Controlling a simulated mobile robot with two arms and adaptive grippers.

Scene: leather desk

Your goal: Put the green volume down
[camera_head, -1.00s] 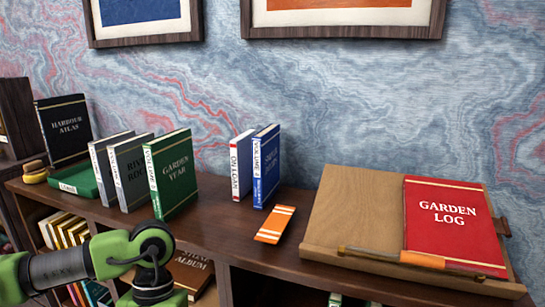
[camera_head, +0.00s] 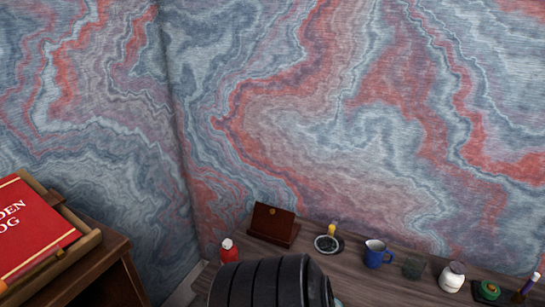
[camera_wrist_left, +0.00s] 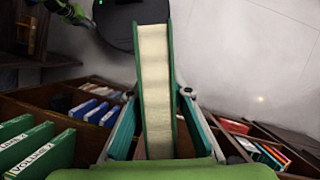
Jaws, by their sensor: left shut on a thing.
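In the left wrist view a green book (camera_wrist_left: 158,80) stands on edge between the fingers, its cream page block facing the camera. My left gripper (camera_wrist_left: 158,112) is shut on this green volume, one finger on each side. Its title is hidden. Other green volumes (camera_wrist_left: 45,150), one with a "VOLUME" label, stand at the lower left of that view, apart from the held book. In the head view neither the held book nor my left gripper's fingers can be made out. My right gripper is not in view.
In the head view a red book (camera_head: 30,225) lies on a wooden stand (camera_head: 80,240) at left. A desk (camera_head: 375,285) along the wall holds a brown box (camera_head: 272,225), red bottle (camera_head: 228,250), blue mug (camera_head: 376,253), white jar (camera_head: 452,276) and green item (camera_head: 487,290).

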